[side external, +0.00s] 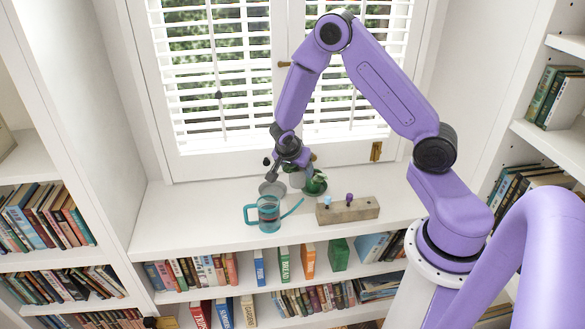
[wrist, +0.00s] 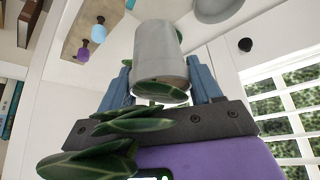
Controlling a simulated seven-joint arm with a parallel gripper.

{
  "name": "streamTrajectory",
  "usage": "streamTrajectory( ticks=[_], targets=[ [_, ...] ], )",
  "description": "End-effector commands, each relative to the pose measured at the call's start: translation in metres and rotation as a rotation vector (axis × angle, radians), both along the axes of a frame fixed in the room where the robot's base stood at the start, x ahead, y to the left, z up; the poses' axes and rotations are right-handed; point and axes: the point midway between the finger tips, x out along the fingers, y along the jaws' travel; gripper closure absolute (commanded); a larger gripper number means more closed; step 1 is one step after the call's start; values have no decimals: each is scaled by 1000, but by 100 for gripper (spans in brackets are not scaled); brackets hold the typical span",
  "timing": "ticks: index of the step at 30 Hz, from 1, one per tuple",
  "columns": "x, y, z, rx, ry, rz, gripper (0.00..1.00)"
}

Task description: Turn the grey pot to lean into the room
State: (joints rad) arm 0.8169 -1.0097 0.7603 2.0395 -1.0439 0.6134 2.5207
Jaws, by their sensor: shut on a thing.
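My gripper (side external: 293,160) is low over the white sill in front of the window. Its blue fingers (wrist: 162,78) are on both sides of the grey pot (wrist: 158,48) and shut on it. The pot also shows under the gripper in the side view (side external: 297,180). Its mouth faces the wrist camera, with green leaves (wrist: 125,125) reaching back over the gripper. In the side view, green leaves (side external: 315,181) show right of the pot. A grey round dish (side external: 271,188) sits left of it, and part of a grey round thing shows in the wrist view (wrist: 215,8). I cannot tell whether the pot touches the sill.
A teal mug-like vessel (side external: 268,213) with a handle stands in front of the gripper. A wooden block (side external: 347,210) with a blue and a purple peg lies to the right. The window with blinds (side external: 222,75) is close behind. The sill's left part is clear.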

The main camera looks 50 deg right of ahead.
Motion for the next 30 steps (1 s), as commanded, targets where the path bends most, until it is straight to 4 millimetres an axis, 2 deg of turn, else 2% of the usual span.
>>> streamTrajectory(
  ticks=[18, 30],
  targets=[
    [-1, 1, 27, -1, -2, 1, 85],
    [-1, 1, 29, -1, -1, 1, 85]
  ],
)
